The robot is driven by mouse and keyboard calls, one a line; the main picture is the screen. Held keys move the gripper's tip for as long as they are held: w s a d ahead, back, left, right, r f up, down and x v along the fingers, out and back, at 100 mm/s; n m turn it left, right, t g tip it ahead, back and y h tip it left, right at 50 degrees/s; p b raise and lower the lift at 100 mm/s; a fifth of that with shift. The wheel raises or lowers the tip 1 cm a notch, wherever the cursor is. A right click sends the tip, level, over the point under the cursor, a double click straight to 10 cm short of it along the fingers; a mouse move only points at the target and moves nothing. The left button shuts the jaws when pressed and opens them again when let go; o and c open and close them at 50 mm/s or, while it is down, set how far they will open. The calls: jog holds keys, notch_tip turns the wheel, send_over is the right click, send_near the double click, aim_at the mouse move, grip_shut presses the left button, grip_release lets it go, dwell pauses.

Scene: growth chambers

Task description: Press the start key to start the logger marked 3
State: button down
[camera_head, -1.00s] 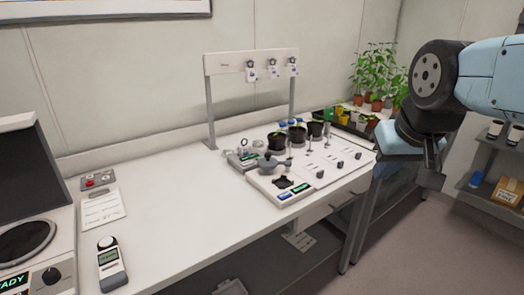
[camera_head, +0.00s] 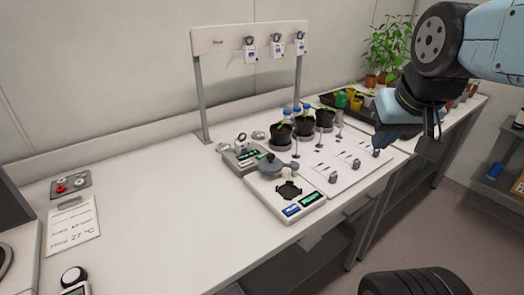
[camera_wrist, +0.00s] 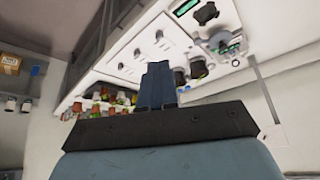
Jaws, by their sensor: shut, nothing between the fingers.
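Three small white hanging devices, probably the loggers, are on a rail above the bench in the head view: left (camera_head: 249,50), middle (camera_head: 277,48) and right (camera_head: 300,44). Their marks are too small to read, so I cannot tell which is 3. No start key can be made out on them. My gripper (camera_head: 431,146) is at the right of the head view, well apart from the rail. In the wrist view its dark fingers (camera_wrist: 157,84) are together and empty, with the bench beyond them.
The white bench (camera_head: 150,215) carries potted seedlings (camera_head: 281,133), a balance-like device (camera_head: 287,203) and a panel with several knobs (camera_head: 348,172). A red-button box (camera_head: 68,187) and a note sheet (camera_head: 73,226) lie at left. The bench's left-middle is clear.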

jog(key=w+d+n+t+h, duration=0.2)
jog(key=w+n, duration=0.4)
jog(key=w, duration=0.5)
jog(key=n+y, duration=0.8)
jog(key=n, duration=2.1)
send_over(263, 156)
notch_tip(263, 156, down, 14)
jog(key=shift+d+f+g, duration=0.15)
jog(key=shift+d+g, duration=0.15)
jog(key=shift+f, duration=4.4)
